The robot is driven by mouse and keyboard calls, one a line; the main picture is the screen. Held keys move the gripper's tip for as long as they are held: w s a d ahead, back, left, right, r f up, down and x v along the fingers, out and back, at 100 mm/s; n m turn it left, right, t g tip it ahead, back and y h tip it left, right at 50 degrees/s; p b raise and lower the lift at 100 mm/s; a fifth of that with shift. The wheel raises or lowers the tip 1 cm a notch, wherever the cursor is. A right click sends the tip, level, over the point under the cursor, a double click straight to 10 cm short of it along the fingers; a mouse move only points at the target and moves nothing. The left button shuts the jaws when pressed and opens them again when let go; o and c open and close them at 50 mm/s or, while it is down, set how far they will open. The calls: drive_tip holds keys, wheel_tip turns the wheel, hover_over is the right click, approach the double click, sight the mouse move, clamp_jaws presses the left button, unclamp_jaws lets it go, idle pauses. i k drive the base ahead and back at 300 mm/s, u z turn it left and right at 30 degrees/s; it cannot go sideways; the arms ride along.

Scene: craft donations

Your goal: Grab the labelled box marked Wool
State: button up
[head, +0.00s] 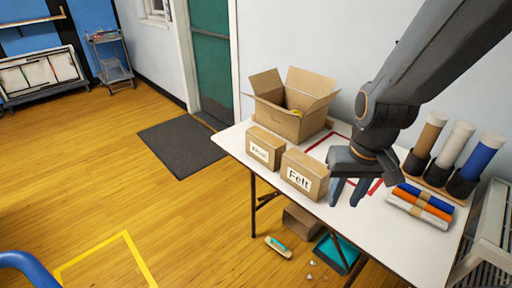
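A small cardboard box (265,146) stands near the left end of the white table. Its white label is small and blurred but seems to read Wool. A second cardboard box (305,174), labelled Felt, stands just to its right and nearer the table's front edge. My gripper (349,195) points down over the table, to the right of the Felt box and apart from the Wool box. Its fingers are spread and nothing shows between them.
An open cardboard carton (291,122) stands behind the two boxes. A red taped outline (321,148) is partly hidden behind my gripper. Coloured rolls (419,205) and upright tubes (455,146) fill the right side. A brush (278,246) lies on the floor.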

sight(267, 148)
drive_tip(key=u, duration=0.55)
drive_tip(key=i, duration=0.9)
drive_tip(key=u, duration=0.2)
